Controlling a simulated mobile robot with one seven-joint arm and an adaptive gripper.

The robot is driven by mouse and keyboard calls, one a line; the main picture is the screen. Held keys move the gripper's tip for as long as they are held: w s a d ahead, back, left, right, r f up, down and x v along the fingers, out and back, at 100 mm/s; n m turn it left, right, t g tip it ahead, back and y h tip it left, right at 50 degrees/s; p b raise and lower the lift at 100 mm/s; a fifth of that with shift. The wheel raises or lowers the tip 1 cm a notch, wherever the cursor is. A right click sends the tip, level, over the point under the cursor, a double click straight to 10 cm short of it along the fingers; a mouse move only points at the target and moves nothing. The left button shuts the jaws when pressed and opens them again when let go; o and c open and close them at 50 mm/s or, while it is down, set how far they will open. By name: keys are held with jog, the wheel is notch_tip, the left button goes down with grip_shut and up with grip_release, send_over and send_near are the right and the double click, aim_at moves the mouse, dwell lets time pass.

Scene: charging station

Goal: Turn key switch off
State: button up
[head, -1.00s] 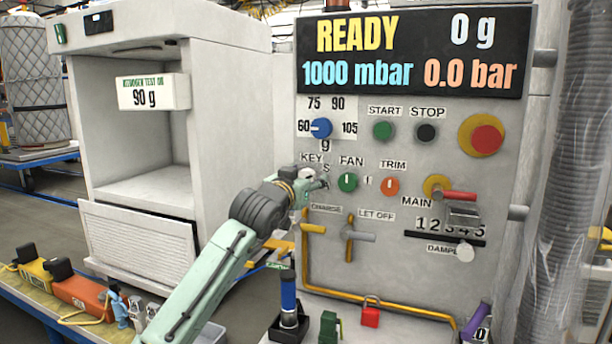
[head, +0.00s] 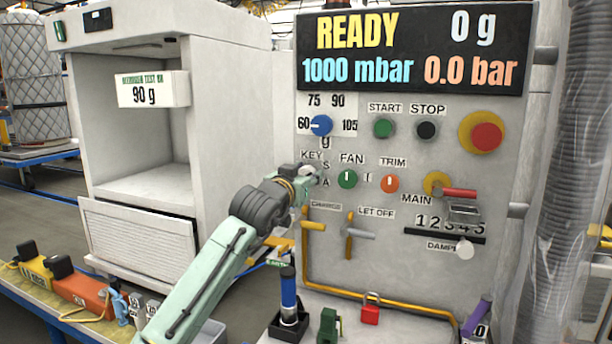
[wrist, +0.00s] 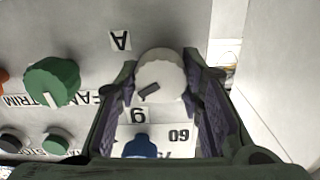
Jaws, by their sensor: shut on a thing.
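The key switch (wrist: 160,78) is a pale round knob with a dark slot-like mark. In the wrist view it sits between the two fingers of my gripper (wrist: 161,90), one finger against each side. In the head view my gripper (head: 311,177) is at the panel, just under the KEY label (head: 311,155), and is shut on the switch. There the gripper mostly hides the switch. Small letters S and A show just right of the gripper.
The green FAN knob (head: 347,179) is close to the right of my gripper, with the orange TRIM knob (head: 390,183) beyond it. The blue dial (head: 321,125) is just above. Yellow pipe and levers (head: 349,240) are below. A white cabinet (head: 180,130) stands left.

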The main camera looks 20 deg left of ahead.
jog(key=shift+n, duration=0.3)
jog(key=shift+w+n+p, duration=0.1)
jog(key=shift+n+p, duration=0.55)
jog(key=shift+n, duration=0.15)
jog(key=n+p, duration=0.3)
jog(key=n, duration=0.2)
jog(key=shift+a+r, duration=0.1)
jog(key=n+p, duration=0.3)
jog(key=n, duration=0.1)
jog(key=shift+a+n, duration=0.15)
jog(key=shift+n, duration=0.25)
jog(key=shift+p, duration=0.3)
jog(key=o, duration=1.2)
